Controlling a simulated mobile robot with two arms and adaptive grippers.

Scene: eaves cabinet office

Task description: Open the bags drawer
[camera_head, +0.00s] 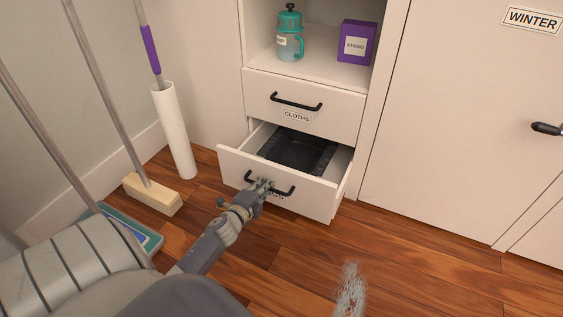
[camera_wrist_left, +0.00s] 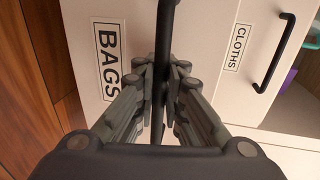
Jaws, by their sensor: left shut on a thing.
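The bags drawer (camera_head: 310,199) is the lower drawer of a white cabinet and stands pulled out. Dark contents (camera_head: 298,152) show inside it. My left gripper (camera_head: 262,187) is at its black bar handle (camera_head: 283,192) and partly covers its label in the head view. In the left wrist view the BAGS label (camera_wrist_left: 110,62) is readable. There the fingers of my left gripper (camera_wrist_left: 160,85) are closed around the dark handle (camera_wrist_left: 166,40). My right gripper is not in view.
The cloths drawer (camera_head: 333,107) above is shut. A teal press pot (camera_head: 290,38) and a purple box (camera_head: 357,42) stand on the shelf. A broom (camera_head: 152,194) and a white roll (camera_head: 175,130) stand at left. Floor (camera_head: 420,255) at right is mostly clear.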

